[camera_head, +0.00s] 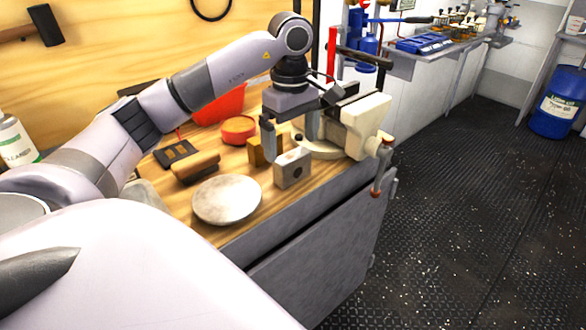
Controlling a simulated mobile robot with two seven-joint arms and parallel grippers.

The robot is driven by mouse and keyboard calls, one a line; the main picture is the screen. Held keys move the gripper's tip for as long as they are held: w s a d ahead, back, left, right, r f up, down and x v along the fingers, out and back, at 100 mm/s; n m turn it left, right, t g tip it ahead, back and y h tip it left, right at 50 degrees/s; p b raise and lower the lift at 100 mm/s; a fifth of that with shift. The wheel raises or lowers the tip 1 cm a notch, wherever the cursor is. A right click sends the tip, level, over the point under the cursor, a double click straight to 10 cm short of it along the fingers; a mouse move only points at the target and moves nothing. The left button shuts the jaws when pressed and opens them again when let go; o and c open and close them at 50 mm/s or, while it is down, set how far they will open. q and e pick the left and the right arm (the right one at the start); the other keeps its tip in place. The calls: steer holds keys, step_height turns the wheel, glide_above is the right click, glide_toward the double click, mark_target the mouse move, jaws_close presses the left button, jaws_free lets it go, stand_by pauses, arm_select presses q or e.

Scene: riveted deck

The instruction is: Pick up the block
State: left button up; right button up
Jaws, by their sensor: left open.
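A small grey block (292,169) with a round hole in its face stands on the wooden bench top (232,232), near the front edge. A yellow-brown block (257,152) stands just behind it to the left. A longer brown block (195,168) lies further left. My left gripper (290,136) points down above the grey block, with its fingers apart and nothing seen between them. The gripper partly hides the area behind the blocks. My right gripper is not in view.
A cream vise (362,122) stands close to the right of my left gripper. A round pale disc (227,199), a red-orange round container (238,129) and a red bin (222,104) are on the bench. The dark deck floor (455,230) at right is clear.

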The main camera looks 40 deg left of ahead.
mark_target(291, 154)
arm_select(q)
step_height(291, 154, down, 7)
steer(key=shift+r, duration=0.1)
stand_by(0.3)
steer(key=shift+c, duration=0.3)
steer(key=c, duration=1)
